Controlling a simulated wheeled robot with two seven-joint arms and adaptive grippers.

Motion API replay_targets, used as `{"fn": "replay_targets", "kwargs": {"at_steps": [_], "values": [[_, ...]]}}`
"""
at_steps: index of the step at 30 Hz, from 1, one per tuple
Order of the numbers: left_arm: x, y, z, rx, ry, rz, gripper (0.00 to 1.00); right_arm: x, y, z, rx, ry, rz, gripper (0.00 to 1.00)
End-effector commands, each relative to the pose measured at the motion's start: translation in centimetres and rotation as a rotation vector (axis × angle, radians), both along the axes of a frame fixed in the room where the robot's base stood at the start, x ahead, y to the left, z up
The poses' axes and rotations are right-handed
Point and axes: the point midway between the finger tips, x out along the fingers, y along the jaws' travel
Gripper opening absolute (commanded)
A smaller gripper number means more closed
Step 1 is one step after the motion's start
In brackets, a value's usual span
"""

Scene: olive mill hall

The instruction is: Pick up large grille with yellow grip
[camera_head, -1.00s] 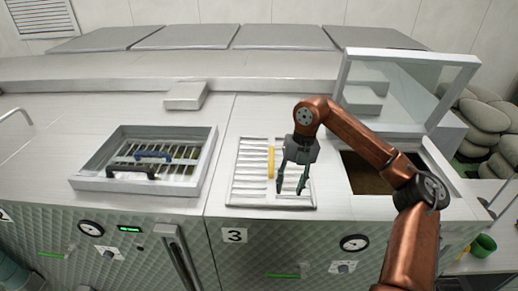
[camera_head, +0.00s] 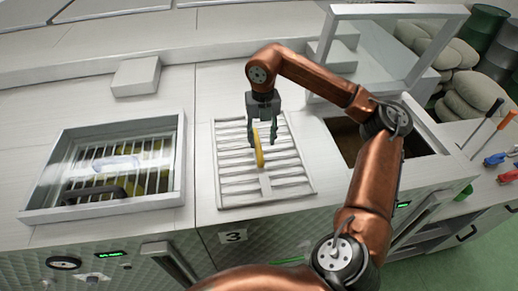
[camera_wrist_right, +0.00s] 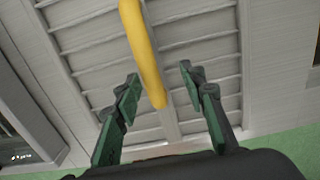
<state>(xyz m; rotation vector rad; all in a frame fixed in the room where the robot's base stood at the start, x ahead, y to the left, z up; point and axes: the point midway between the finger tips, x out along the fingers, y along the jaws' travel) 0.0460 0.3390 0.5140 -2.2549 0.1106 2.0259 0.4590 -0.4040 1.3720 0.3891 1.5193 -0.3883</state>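The large grille (camera_head: 285,171) is a pale slatted panel lying flat on the counter above the number 3 label. Its yellow grip (camera_head: 258,150) stands up along its middle. My right gripper (camera_head: 263,142) is above the grille at the yellow grip, pointing down. In the right wrist view the two green fingers (camera_wrist_right: 158,88) are spread apart, and the near end of the yellow grip (camera_wrist_right: 146,60) shows between and beyond them. I cannot tell whether a finger touches it. The grille's slats (camera_wrist_right: 90,45) fill the background there. My left gripper is not in view.
A framed basin (camera_head: 180,165) at left holds a grate with a dark handle (camera_head: 95,193) and a bluish one. An open dark well (camera_head: 350,145) lies right of the grille, with a clear guard (camera_head: 400,50) behind it. Sacks (camera_head: 470,92) and tools stand at right.

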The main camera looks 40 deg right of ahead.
Motion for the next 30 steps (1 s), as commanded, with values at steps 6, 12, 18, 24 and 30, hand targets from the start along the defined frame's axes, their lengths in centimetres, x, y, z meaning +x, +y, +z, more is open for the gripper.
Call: {"fn": "replay_targets", "kwargs": {"at_steps": [6,12,18,24,30], "values": [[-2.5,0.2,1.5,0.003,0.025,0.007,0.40,1.6,0.1,-3.4,0.005,0.011,0.002,0.38],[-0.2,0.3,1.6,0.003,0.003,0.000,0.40,1.4,-0.1,-4.2,0.004,0.007,-0.002,0.38],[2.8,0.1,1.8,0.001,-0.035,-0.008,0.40,1.4,0.0,-4.2,0.004,0.009,-0.001,0.33],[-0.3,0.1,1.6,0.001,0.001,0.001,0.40,1.5,0.0,-4.1,0.004,0.009,0.000,0.19],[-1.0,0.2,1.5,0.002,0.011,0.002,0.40,1.4,0.0,-4.1,0.004,0.008,-0.001,0.05]]}}
